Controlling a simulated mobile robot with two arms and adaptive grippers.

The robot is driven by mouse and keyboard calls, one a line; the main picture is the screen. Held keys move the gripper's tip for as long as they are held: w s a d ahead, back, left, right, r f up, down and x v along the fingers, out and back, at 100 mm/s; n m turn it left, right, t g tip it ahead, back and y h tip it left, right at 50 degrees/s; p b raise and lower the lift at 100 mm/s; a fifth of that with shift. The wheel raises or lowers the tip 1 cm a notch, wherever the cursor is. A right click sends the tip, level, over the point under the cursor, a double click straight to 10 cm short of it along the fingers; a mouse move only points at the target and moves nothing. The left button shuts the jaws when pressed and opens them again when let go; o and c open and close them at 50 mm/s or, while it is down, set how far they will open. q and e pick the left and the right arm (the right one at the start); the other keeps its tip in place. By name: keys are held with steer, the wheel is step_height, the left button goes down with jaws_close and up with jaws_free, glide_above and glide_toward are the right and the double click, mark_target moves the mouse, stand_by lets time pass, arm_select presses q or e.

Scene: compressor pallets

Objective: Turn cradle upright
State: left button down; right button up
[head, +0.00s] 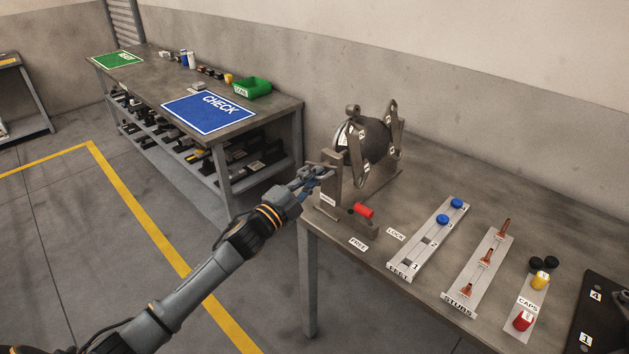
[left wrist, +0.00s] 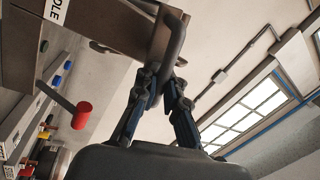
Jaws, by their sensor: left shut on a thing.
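The cradle (head: 332,182) stands at the left end of the near bench, with a label on its post. A dark, rounded compressor (head: 376,137) sits in it, tilted, between grey clamp arms with small tags. My left gripper (head: 318,173) is at the post's left side. In the left wrist view its fingers (left wrist: 168,82) are shut on a grey curved handle (left wrist: 177,38) of the cradle. A red-ended lever (head: 363,211) sticks out at the cradle's foot and also shows in the left wrist view (left wrist: 82,115). My right gripper is not in view.
FREE (head: 358,244) and LOCK (head: 396,234) labels lie before the cradle. To the right are a tray with blue caps (head: 428,243), a STUBS strip (head: 478,272) and a CAPS strip (head: 526,303). Another bench (head: 150,85) with a blue CHECK mat (head: 209,111) stands at the back left.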

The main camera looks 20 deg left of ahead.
arm_select(q)
steer(key=shift+w+a+f+m+g+h+b, duration=0.15)
steer(key=shift+f+m+g+h+b, duration=0.8)
steer(key=shift+m, duration=3.1)
steer(key=shift+s+a+r+m+g+h+b, duration=0.15)
steer(key=shift+m+g+b, duration=0.3)
steer(key=shift+m+b, duration=2.4)
steer(key=shift+w+a+f+m+g+h+b, duration=0.15)
steer(key=shift+f+m+g+h, duration=0.5)
steer(key=shift+m, duration=4.55)
steer(key=shift+a+r, duration=0.1)
steer(key=c, duration=1.6)
jaws_free()
steer(key=shift+o, duration=0.8)
steer(key=shift+s+a+r, duration=0.2)
steer(key=shift+a+r, duration=0.05)
steer(key=shift+r, duration=0.05)
steer(key=shift+w+d, duration=0.1)
